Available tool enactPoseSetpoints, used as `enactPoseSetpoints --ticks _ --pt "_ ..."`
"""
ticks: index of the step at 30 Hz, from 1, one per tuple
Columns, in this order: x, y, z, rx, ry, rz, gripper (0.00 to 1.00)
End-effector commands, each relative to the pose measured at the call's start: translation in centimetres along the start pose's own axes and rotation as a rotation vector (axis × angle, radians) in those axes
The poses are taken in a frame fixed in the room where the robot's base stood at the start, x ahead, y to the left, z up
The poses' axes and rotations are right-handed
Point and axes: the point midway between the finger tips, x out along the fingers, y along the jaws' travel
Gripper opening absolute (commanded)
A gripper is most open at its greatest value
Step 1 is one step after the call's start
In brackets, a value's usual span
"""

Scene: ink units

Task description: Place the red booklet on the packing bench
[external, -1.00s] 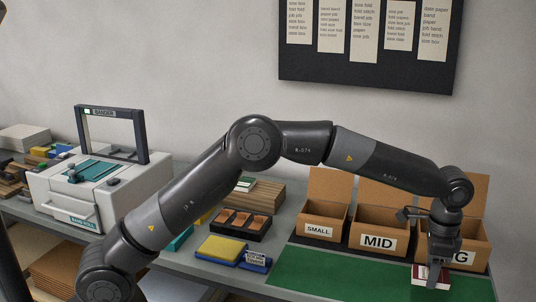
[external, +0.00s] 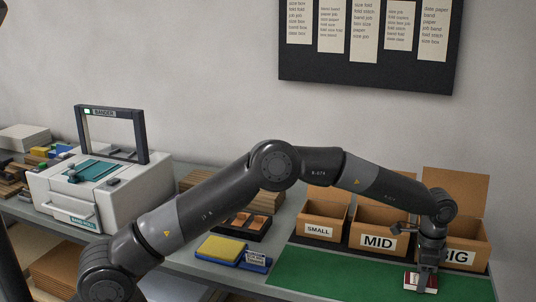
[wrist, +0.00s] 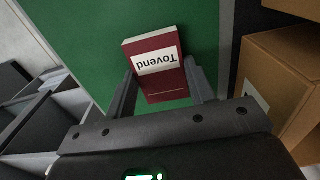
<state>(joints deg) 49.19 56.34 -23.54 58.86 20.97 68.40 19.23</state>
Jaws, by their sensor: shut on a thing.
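The booklet is over the right part of the green mat (external: 335,276) on the grey packing bench (external: 232,276). It is low and close to the mat. I cannot tell whether it touches the mat. The gripper hides part of the booklet in the external view.
Open cardboard boxes marked SMALL (external: 318,231), MID (external: 379,242) and BIG (external: 462,257) stand behind the mat, the last one close to my gripper. A yellow and blue stack (external: 221,248) lies left of the mat. The mat's left and middle are clear.

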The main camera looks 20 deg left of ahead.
Motion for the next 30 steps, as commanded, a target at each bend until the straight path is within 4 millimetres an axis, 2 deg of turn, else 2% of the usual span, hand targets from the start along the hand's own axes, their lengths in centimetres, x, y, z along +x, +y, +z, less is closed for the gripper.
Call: enactPoseSetpoints --ticks 7,8,15,24,26,30 --pt "0.3 0.0 0.0 0.0 0.0 0.0 0.26" --pt "0.3 0.0 0.0 0.0 0.0 0.0 0.51" --pt "0.3 0.0 0.0 0.0 0.0 0.0 0.71" --pt "0.0 0.0 0.0 0.0 0.0 0.0 0.71" --pt "-0.6 0.0 0.0 0.0 0.0 0.0 0.71" --pt "-3.0 0.0 -0.1 0.0 0.003 -0.002 0.71"
